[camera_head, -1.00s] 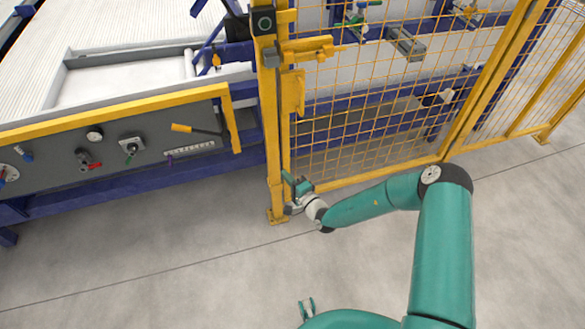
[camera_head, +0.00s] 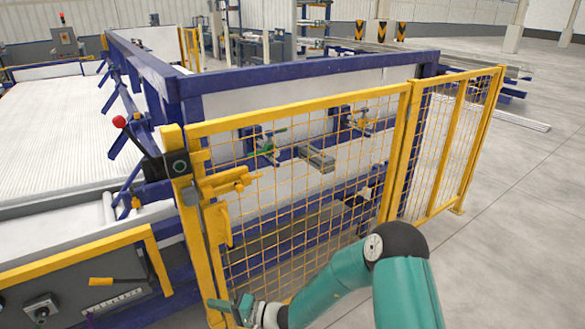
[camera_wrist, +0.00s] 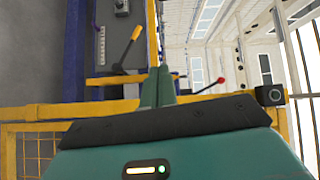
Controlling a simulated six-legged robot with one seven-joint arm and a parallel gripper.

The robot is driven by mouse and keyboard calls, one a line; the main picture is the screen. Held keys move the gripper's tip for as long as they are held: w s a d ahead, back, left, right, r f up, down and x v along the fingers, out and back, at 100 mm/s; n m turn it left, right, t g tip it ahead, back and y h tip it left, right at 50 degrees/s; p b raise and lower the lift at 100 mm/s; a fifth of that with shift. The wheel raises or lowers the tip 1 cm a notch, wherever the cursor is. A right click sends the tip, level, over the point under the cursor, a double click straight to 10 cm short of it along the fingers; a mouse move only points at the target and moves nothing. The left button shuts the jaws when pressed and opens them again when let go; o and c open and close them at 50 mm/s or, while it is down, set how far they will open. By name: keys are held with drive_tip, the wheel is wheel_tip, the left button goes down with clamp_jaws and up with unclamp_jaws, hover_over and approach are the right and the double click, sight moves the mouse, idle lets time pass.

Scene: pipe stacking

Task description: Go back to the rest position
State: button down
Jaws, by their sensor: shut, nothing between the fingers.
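My gripper (camera_head: 232,309) shows at the lower left of the fence in the head view, near the foot of the yellow gate post. My teal arm reaches to it from the lower right. In the wrist view my gripper (camera_wrist: 158,70) points toward the yellow frame, its two fingers together with nothing between them. No pipe is in my gripper.
A yellow mesh fence (camera_head: 300,190) stands close to my gripper and arm. A control panel with a yellow-handled lever (camera_head: 115,281) is at the lower left. A blue-framed machine (camera_head: 290,72) lies behind the fence. Open grey floor (camera_head: 500,250) is at the right.

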drive_tip(key=s+d+r+n+g+h, duration=0.65)
drive_tip(key=s+d+r, duration=0.4)
drive_tip(key=r, duration=0.35)
drive_tip(key=s+d+r+m+t+h, duration=0.2)
drive_tip(key=s+d+r+h, duration=0.1)
drive_tip(key=d, duration=0.5)
drive_tip(key=s+d+r+m+t+h, duration=0.1)
drive_tip(key=s+d+r+t+h, duration=0.2)
drive_tip(key=d+r, duration=0.3)
drive_tip(key=s+d+r+m+t+h, duration=0.2)
drive_tip(key=s+d+r+h, duration=0.3)
drive_tip(key=d, duration=0.6)
drive_tip(key=shift+s+d+m+t, duration=0.25)
drive_tip(key=shift+d+m+t, duration=0.1)
drive_tip(key=shift+t, duration=0.3)
drive_tip(key=c, duration=2.1)
unclamp_jaws()
drive_tip(key=shift+r, duration=0.1)
